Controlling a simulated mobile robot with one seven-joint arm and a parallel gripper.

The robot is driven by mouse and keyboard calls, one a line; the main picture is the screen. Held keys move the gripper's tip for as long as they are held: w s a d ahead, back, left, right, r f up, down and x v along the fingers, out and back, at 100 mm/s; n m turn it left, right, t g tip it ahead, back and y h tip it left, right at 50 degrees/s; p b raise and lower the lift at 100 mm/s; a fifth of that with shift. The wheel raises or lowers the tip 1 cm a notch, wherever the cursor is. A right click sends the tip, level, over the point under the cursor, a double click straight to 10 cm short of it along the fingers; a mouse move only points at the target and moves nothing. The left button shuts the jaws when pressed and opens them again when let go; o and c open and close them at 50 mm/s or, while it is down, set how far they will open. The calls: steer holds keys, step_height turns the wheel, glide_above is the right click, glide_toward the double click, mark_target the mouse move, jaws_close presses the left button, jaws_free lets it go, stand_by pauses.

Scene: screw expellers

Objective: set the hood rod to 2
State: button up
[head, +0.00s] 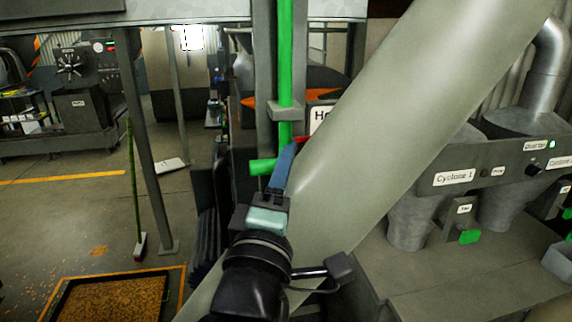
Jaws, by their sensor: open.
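The hood rod (285,60) is an upright green bar running through a grey bracket (286,110) on a dark post. A short green crossbar (262,166) sticks out to the left at its lower end. My gripper (284,160) is open, with its blue fingers pointing up at the right end of the crossbar. The fingers overlap the crossbar in the picture; I cannot tell whether they touch it or stand around it. A white label (319,116) starting "Ho" is mostly hidden. No position numbers are readable.
Labelled cyclones (412,215) stand at the right. A broom (132,190) and a tray of brown material (112,300) are at the left, with open floor around them.

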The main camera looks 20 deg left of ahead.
jaws_close()
stand_by(1.4)
